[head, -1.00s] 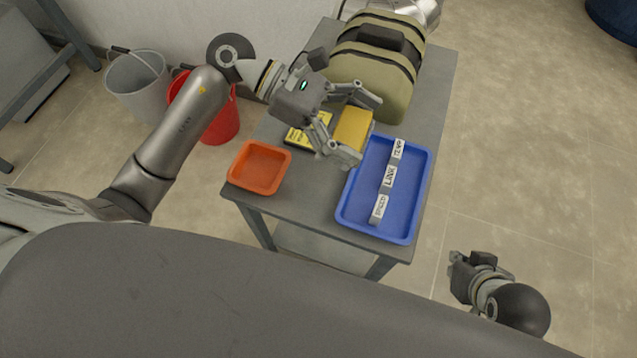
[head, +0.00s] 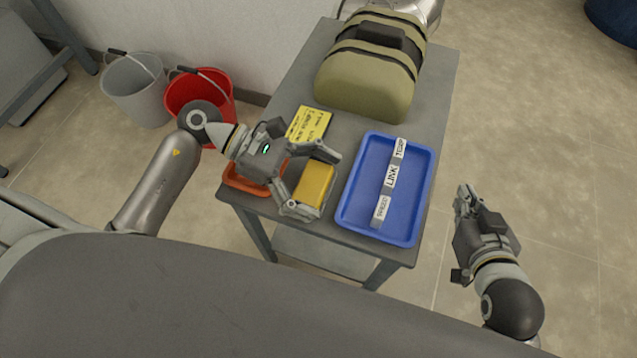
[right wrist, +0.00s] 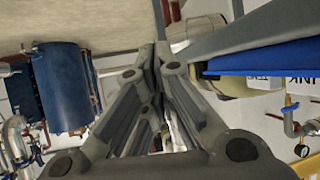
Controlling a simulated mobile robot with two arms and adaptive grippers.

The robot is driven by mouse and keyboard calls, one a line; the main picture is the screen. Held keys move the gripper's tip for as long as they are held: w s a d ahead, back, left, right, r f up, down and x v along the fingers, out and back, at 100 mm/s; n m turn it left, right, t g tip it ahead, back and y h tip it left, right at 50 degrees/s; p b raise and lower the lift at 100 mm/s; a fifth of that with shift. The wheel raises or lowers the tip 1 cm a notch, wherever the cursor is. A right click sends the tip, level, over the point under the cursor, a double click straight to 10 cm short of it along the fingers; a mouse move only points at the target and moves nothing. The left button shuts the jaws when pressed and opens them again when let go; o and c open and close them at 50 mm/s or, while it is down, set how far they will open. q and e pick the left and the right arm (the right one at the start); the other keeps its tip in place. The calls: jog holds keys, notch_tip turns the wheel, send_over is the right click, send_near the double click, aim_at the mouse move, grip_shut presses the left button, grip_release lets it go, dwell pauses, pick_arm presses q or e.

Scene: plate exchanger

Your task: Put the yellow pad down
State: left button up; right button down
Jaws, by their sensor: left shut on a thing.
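The yellow pad (head: 315,187) is between the fingers of my left gripper (head: 319,182), which is shut on it. They are over the front part of the grey table, between the orange tray (head: 240,183) and the blue tray (head: 350,213). I cannot tell whether the pad touches the table top. My right gripper (head: 464,199) is off the table's right side, away from the pad. In the right wrist view its fingers (right wrist: 155,60) meet with nothing visible between them.
A yellow note (head: 309,124) lies behind my left gripper. The blue tray holds a strip of white labels (head: 391,177). A green bag (head: 370,75) stands at the table's back. Grey (head: 137,90) and red (head: 198,93) buckets stand on the floor at left.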

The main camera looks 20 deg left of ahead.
pick_arm(q)
jog(key=shift+f, duration=0.1)
pick_arm(e)
jog(key=shift+w+r, duration=0.1)
jog(key=shift+r, duration=0.05)
jog(key=shift+w+a+r+t, duration=0.15)
jog(key=shift+w+r+t, duration=0.05)
jog(key=shift+r+t, duration=0.1)
pick_arm(q)
jog(key=shift+f, duration=0.1)
pick_arm(e)
jog(key=shift+w+r, duration=0.1)
jog(key=shift+r, duration=0.05)
pick_arm(q)
jog(key=o, duration=0.8)
pick_arm(e)
jog(key=shift+w+a+r, duration=0.1)
jog(key=shift+r, duration=0.1)
